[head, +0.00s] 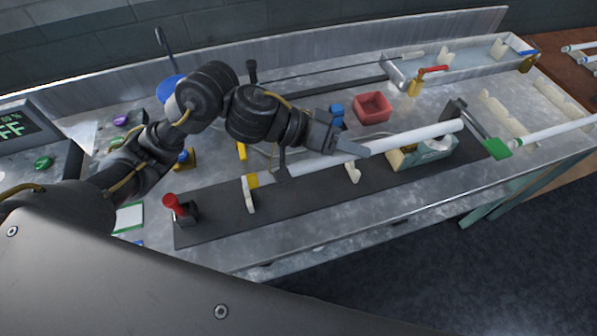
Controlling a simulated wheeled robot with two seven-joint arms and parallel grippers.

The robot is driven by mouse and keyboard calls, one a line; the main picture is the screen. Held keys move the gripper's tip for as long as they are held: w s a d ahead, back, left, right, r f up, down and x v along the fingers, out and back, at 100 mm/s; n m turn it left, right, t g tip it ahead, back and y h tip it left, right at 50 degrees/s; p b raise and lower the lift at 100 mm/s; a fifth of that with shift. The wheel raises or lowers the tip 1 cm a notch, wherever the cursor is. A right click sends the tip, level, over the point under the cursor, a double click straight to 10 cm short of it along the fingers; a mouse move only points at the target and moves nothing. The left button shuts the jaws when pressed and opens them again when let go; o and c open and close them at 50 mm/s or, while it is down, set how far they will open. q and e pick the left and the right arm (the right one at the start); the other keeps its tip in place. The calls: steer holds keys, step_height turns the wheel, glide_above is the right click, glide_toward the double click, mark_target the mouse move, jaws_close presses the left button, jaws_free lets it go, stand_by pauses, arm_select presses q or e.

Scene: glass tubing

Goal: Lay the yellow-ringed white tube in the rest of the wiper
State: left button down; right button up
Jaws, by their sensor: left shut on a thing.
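The ringed end appears at a cream notched rest (249,196). Another cream rest (353,174) stands below the middle. The tube's right part passes over a teal-and-white box (436,148) with a cream piece at its left, which may be the wiper. I cannot tell whether the tube touches these supports. My right gripper is not in view.
The dark mat (225,222) carries a red-topped black post (173,203) at its left end. A red bin (373,106) stands behind the tube. A green pad (497,148) and another white tube (555,131) lie right. A metal tray (400,78) stands at the back.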

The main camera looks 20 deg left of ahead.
arm_select(q)
steer(key=a+f, duration=0.2)
steer(key=a, duration=0.1)
steer(key=a+f, duration=0.3)
steer(key=a, duration=0.1)
steer(key=s+a+f, duration=0.1)
steer(key=a+f, duration=0.2)
steer(key=shift+a+f+b, duration=0.1)
steer(key=shift+a+b, duration=0.2)
steer(key=shift+b, duration=0.1)
steer(key=shift+a+f, duration=0.2)
steer(key=shift+f, duration=1.55)
steer(key=shift+f, duration=0.45)
steer(key=c, duration=1.2)
jaws_free()
